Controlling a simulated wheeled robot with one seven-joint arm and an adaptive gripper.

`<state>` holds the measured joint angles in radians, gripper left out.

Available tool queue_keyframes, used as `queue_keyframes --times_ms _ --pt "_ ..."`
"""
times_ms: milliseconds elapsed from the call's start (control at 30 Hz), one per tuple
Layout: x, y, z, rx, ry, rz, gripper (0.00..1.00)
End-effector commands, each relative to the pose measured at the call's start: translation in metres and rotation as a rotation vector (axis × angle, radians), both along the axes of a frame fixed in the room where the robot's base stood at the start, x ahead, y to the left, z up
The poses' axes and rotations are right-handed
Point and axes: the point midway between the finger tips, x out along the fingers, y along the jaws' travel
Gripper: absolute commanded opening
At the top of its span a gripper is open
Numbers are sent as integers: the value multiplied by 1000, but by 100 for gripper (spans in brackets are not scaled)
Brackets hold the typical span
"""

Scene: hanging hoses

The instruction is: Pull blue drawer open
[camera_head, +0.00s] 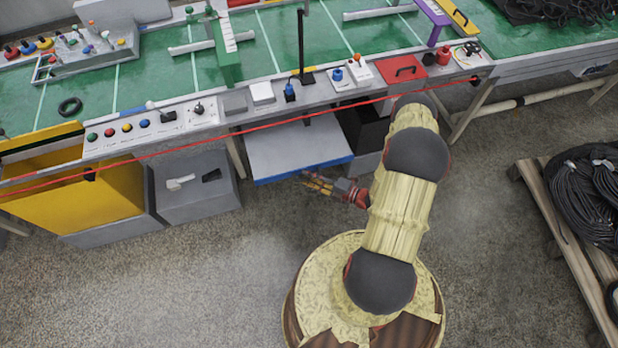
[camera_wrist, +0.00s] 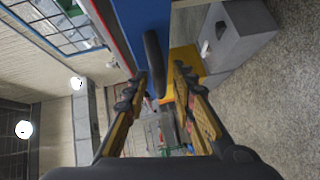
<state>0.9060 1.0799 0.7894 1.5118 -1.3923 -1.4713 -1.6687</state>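The blue drawer (camera_head: 305,174) is below the green-topped workbench, its blue front edge under a flat light-grey surface (camera_head: 295,146) that juts out from the bench. In the wrist view its blue front (camera_wrist: 133,25) fills the top middle, with a dark upright bar handle (camera_wrist: 152,60) on it. My gripper (camera_head: 312,183) is close in front of the drawer's front edge. In the wrist view my gripper (camera_wrist: 158,80) is open, its two fingers on either side of the handle. Gaps show between the handle and both fingers. The head view does not show the handle clearly.
A grey box (camera_head: 195,190) and a yellow panel (camera_head: 100,200) stand left of the drawer. A red cord (camera_head: 235,132) runs along the bench front. A wooden pallet (camera_head: 555,215) with coiled black hoses (camera_head: 595,200) is at the right. The floor in front is clear.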

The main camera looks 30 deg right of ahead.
Motion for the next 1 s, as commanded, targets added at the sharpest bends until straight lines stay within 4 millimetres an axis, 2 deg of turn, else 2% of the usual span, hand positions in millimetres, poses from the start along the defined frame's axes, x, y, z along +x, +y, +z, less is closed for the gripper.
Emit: queue_keyframes --times_ms 300,467,1000 --pt "-1 0 0 0 0 0 28" --pt "-10 -6 2 0 0 -2 28" --pt "-83 -48 13 -1 0 -4 28"
